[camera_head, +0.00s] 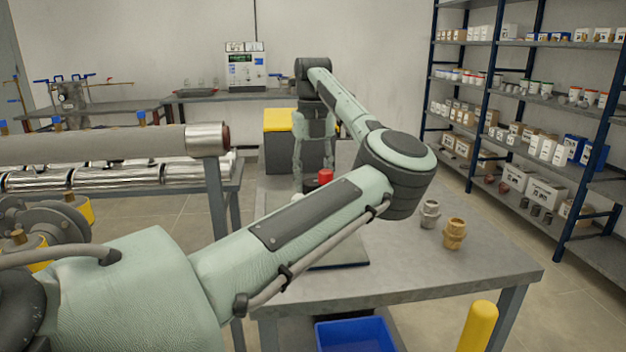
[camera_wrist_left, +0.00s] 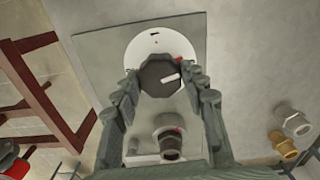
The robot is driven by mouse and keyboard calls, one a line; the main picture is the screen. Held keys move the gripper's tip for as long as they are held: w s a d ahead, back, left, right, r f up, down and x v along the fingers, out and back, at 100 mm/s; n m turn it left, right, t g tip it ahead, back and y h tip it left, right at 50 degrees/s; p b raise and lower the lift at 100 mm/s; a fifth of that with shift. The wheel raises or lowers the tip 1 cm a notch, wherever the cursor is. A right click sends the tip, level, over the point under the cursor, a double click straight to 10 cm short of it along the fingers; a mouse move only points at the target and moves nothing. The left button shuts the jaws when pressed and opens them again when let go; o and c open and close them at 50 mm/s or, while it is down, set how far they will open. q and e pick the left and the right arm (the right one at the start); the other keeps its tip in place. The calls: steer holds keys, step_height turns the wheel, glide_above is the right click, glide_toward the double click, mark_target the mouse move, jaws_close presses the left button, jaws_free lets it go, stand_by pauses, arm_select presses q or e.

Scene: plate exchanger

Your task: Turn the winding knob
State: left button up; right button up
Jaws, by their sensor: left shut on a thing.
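The winding knob (camera_wrist_left: 160,75) is a dark, many-sided knob with a white mark on its face, in front of a white round dial (camera_wrist_left: 150,47) on a grey plate (camera_wrist_left: 98,62) in the left wrist view. My left gripper (camera_wrist_left: 164,82) has one finger on each side of the knob and is shut on it. In the head view my left gripper (camera_head: 313,160) points down over the table, and the knob cannot be made out there. My right gripper is not in view.
A dark round fitting (camera_wrist_left: 170,140) sits on the plate near the fingers. A red part (camera_head: 325,176) shows near the gripper. Grey (camera_head: 430,214) and brass (camera_head: 454,233) fittings stand on the table (camera_head: 465,275). A blue bin (camera_head: 355,335) and yellow post (camera_head: 478,325) are in front.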

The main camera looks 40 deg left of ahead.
arm_select(q)
steer(key=n, duration=0.4)
steer(key=shift+n, duration=0.3)
steer(key=n, duration=0.3)
steer(key=shift+n, duration=0.4)
steer(key=n, duration=1.2)
steer(key=shift+n, duration=0.3)
steer(key=n, duration=0.3)
steer(key=shift+n, duration=0.3)
steer(key=n, duration=0.4)
steer(key=shift+n, duration=2.2)
